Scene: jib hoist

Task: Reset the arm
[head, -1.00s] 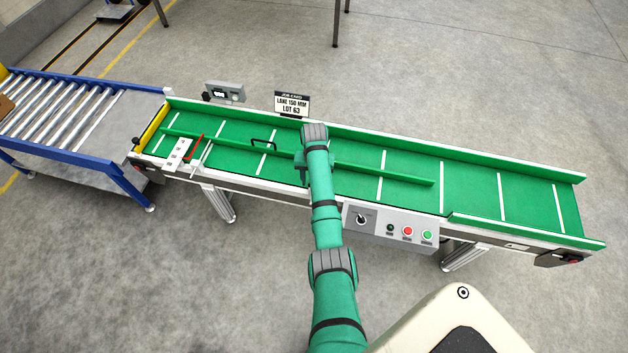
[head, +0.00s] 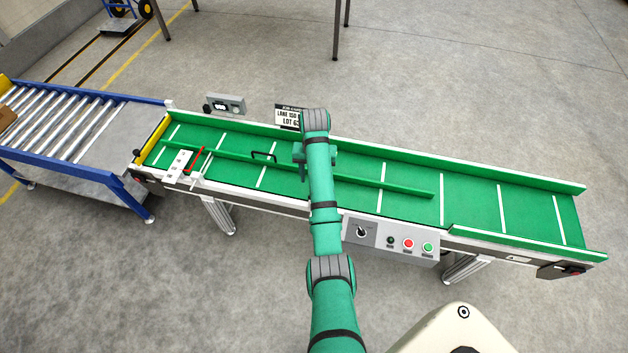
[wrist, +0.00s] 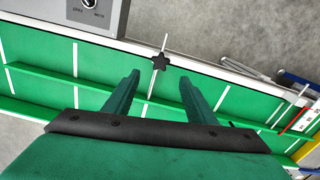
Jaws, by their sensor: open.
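My green arm reaches forward over the middle of the green conveyor (head: 470,205) in the head view. My gripper (wrist: 160,90) shows in the wrist view with its two green fingers spread apart and nothing between them. The fingers are above the conveyor's near side, pointing towards a black star knob (wrist: 160,62) on the rail. In the head view the gripper is mostly hidden behind my own arm.
A green guide bar with a black handle (head: 264,156) runs along the belt. A control box (head: 390,238) with red and green buttons is on the near side. A blue roller table (head: 70,125) adjoins at left. A job card (head: 287,117) stands behind, partly covered by my arm.

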